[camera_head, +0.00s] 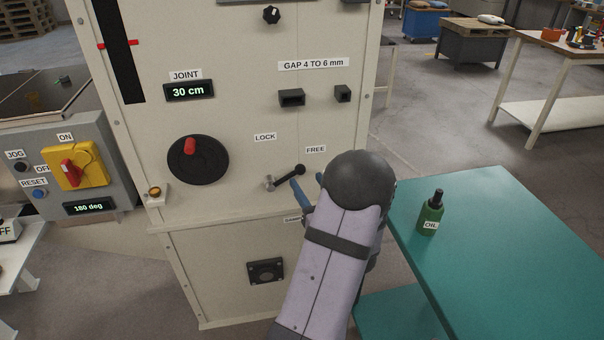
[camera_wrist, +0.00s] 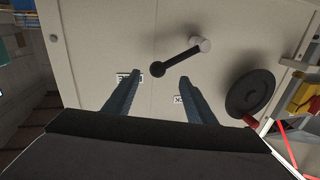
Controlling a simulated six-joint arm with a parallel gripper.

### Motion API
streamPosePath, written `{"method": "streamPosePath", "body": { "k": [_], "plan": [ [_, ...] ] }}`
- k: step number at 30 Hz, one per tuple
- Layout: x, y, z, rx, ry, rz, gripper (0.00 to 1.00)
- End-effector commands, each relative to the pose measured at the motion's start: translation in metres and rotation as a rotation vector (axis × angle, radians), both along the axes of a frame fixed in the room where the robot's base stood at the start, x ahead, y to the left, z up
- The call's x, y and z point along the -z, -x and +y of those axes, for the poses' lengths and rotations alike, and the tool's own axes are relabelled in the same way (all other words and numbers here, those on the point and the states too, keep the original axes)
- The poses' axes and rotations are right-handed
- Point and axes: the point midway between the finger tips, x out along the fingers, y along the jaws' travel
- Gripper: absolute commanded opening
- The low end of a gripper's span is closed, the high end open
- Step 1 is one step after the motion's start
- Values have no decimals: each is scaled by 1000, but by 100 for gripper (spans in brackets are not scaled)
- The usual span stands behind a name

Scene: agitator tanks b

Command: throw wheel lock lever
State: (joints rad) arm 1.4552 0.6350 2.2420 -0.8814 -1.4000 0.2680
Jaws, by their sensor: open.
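The wheel lock lever (camera_head: 285,177) is a short black arm with a round black knob on a silver hub, on the cream panel. It points up and right, toward the FREE label (camera_head: 315,149); the LOCK label (camera_head: 265,137) is above the hub. My gripper (camera_head: 307,181) is open beside the knob, its blue fingers partly hidden by my wrist. In the wrist view the lever (camera_wrist: 180,58) shows upside down. Its knob lies just beyond and between the open fingertips of my gripper (camera_wrist: 160,79). I cannot tell whether they touch it. Nothing is held.
A black handwheel (camera_head: 198,160) with a red handle is left of the lever. Above are a 30 cm JOINT display (camera_head: 189,91) and black blocks (camera_head: 292,97). A green table (camera_head: 510,240) with an oil bottle (camera_head: 431,213) stands close at right. A yellow switch (camera_head: 75,165) is far left.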

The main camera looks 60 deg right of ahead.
Motion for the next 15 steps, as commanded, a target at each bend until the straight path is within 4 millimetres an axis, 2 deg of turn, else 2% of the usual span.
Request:
{"method": "streamPosePath", "body": {
  "k": [6,15],
  "plan": [
    [-1,-25,-16,-2,1,-1,51],
    [0,-42,-28,0,1,1,51]
  ]
}}
